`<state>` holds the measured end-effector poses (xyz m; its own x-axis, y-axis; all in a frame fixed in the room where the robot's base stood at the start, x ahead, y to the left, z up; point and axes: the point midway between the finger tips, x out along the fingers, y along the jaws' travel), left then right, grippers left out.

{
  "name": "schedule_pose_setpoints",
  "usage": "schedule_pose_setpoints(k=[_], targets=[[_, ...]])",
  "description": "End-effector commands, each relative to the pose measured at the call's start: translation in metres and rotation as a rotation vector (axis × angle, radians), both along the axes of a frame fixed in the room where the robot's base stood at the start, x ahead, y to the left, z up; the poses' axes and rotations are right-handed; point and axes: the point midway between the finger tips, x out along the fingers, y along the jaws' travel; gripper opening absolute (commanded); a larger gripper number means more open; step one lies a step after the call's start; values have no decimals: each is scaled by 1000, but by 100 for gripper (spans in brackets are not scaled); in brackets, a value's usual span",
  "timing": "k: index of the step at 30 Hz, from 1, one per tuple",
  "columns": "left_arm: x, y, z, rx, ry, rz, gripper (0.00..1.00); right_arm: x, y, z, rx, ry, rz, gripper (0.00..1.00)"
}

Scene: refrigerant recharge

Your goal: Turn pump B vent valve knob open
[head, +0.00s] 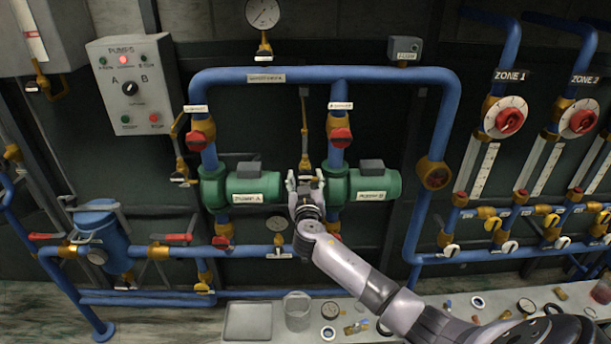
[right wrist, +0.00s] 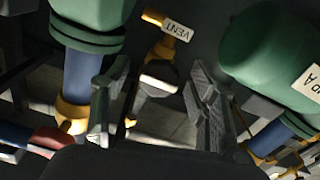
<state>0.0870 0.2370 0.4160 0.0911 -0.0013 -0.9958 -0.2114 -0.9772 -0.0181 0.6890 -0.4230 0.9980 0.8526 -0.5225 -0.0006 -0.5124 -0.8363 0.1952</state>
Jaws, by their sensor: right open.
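Pump B (head: 378,184) is the right one of two green pumps under the blue pipe loop. My right gripper (head: 305,181) reaches up between the pumps and hides most of what lies behind it. In the right wrist view the gripper (right wrist: 158,80) is open, with a finger on each side. A pale valve knob (right wrist: 158,82) on a brass fitting shows between the fingers, with a VENT label (right wrist: 178,31) beside it. I cannot tell whether the fingers touch the knob. My left gripper is out of view.
Pump A (head: 245,187) stands close on the left of my right gripper; its green body also shows in the right wrist view (right wrist: 265,45). A pump control box (head: 132,85) hangs at left. A bench (head: 345,305) below holds a tray, a jar and loose parts.

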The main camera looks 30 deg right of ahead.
Motion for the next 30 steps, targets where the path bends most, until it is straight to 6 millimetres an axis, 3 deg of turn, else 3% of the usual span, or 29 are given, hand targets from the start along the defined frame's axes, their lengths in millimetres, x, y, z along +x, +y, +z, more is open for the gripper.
schedule_pose_setpoints(k=[13,30], targets=[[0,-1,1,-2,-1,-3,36,7,-5,0,0,1,0,54],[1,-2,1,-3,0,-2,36,7,-5,0,0,1,0,16]])
